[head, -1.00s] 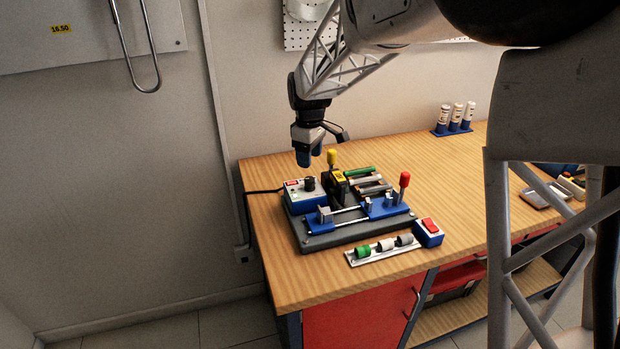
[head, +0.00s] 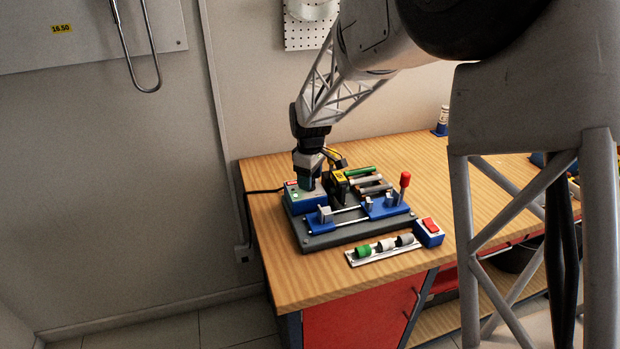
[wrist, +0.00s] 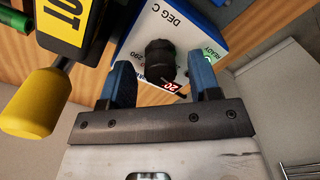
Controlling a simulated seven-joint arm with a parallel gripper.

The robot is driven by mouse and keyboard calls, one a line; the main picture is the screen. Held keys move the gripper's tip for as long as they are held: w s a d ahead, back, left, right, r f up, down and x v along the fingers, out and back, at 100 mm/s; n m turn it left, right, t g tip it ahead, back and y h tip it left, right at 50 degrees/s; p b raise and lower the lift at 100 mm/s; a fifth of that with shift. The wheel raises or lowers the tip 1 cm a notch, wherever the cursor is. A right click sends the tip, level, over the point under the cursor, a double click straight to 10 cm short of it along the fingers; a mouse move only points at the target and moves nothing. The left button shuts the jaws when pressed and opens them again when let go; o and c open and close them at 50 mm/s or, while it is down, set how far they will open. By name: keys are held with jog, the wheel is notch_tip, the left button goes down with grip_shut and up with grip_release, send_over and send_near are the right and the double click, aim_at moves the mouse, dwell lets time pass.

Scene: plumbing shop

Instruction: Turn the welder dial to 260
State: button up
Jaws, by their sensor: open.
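The welder's control box (head: 298,208) is blue with a white top and sits at the left of the grey welder base. In the wrist view the box's white face (wrist: 188,28) shows the black dial (wrist: 160,60), the words DEG C and READY, and numbers including 290. A red mark lies near the dial, partly hidden. My gripper (wrist: 164,85) is open, with one blue finger on each side of the dial and a gap visible around it. I cannot tell whether either finger touches it. In the head view my gripper (head: 306,188) is down over the box and hides the dial.
A yellow-handled part with a HOT label (wrist: 70,20) stands close beside my gripper. Blue clamps with a red lever (head: 405,180) are to the right. The table's front left is clear.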

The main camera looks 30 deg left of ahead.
jog(key=shift+f, duration=0.15)
jog(key=c, duration=0.9)
